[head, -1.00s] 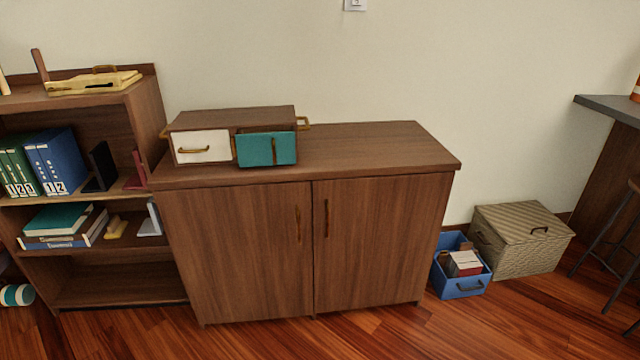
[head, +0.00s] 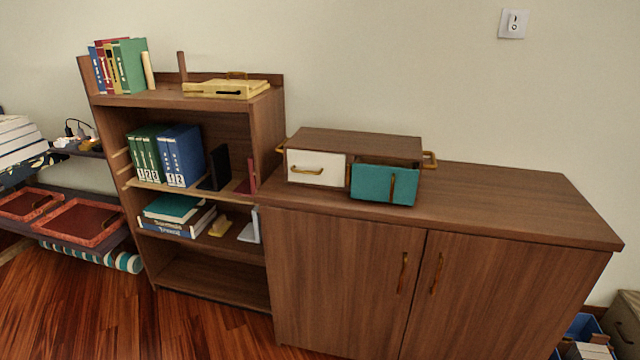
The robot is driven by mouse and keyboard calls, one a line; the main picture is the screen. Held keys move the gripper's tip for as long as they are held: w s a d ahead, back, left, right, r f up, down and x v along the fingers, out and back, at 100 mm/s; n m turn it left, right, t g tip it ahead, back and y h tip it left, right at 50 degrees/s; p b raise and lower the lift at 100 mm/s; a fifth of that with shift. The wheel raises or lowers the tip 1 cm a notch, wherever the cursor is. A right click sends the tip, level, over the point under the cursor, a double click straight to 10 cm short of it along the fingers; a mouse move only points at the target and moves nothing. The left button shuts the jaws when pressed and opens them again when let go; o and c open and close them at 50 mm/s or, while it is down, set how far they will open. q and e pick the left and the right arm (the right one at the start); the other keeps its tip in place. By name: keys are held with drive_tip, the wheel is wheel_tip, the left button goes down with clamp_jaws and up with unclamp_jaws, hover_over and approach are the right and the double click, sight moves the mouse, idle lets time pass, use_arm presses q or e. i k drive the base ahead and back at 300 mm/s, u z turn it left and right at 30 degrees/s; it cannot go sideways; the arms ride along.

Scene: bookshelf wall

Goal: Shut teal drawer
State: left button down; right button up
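The teal drawer (head: 384,185) is the right one of two in a small brown drawer box (head: 360,143) on top of the wooden cabinet. It is pulled out: its teal front stands forward of the box, and a dark gap shows above it. It has an upright brass handle (head: 392,187). The white drawer (head: 317,168) beside it, with a level brass handle, looks closed. Neither of my grippers shows in the head view.
The box stands at the left of the cabinet top (head: 500,200), whose right part is bare. A bookshelf (head: 265,130) with books and a yellow tray (head: 226,88) adjoins on the left. A blue bin (head: 582,330) sits on the floor at right. Open floor (head: 90,300) shows at lower left.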

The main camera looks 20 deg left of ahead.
sight(372, 179)
drive_tip(key=u, duration=0.2)
drive_tip(key=i, duration=0.9)
drive_tip(key=z, duration=0.25)
